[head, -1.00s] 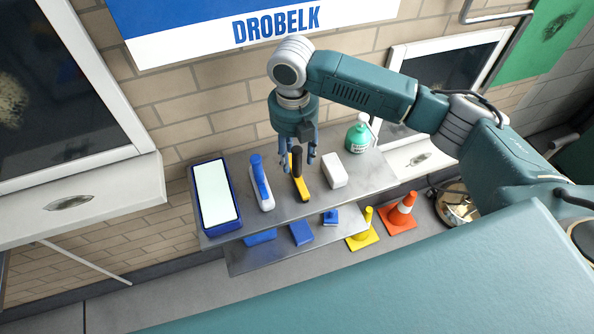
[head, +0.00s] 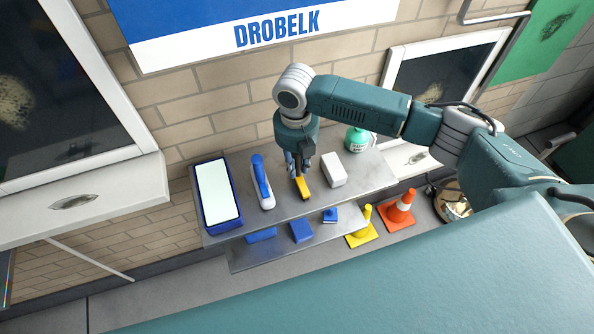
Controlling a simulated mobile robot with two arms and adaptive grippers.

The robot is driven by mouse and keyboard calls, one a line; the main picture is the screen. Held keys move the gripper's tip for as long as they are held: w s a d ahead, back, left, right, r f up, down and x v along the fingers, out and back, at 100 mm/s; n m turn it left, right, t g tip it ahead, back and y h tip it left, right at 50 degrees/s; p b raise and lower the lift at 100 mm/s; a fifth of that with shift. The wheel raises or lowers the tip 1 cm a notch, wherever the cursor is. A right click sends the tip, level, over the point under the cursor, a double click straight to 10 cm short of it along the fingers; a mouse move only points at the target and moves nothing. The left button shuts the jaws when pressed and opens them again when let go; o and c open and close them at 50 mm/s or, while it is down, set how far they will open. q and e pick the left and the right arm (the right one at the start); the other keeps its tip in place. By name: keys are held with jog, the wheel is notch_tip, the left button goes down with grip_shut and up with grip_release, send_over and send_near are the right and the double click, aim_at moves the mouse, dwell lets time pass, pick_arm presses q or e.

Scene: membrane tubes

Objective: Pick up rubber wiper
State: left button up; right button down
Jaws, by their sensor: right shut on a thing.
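The rubber wiper is most likely the yellow and black tool (head: 303,190) on the upper grey shelf. Its yellow end shows below my right gripper, and its black part is mostly hidden by the fingers. My right gripper (head: 300,171) points down over it and is shut on it. I cannot tell whether the tool touches the shelf or is just above it. My left gripper is not in view.
On the shelf (head: 283,213) stand a blue tray (head: 206,226), a blue-and-white brush (head: 264,190), a white block (head: 333,170) and a green bottle (head: 357,138). Blue items (head: 301,231) lie on the lower shelf.

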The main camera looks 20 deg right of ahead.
notch_tip(320, 180, up, 10)
jog(key=shift+r+b, duration=0.1)
jog(key=shift+b, duration=0.9)
jog(key=c, duration=2.1)
grip_release()
grip_shut()
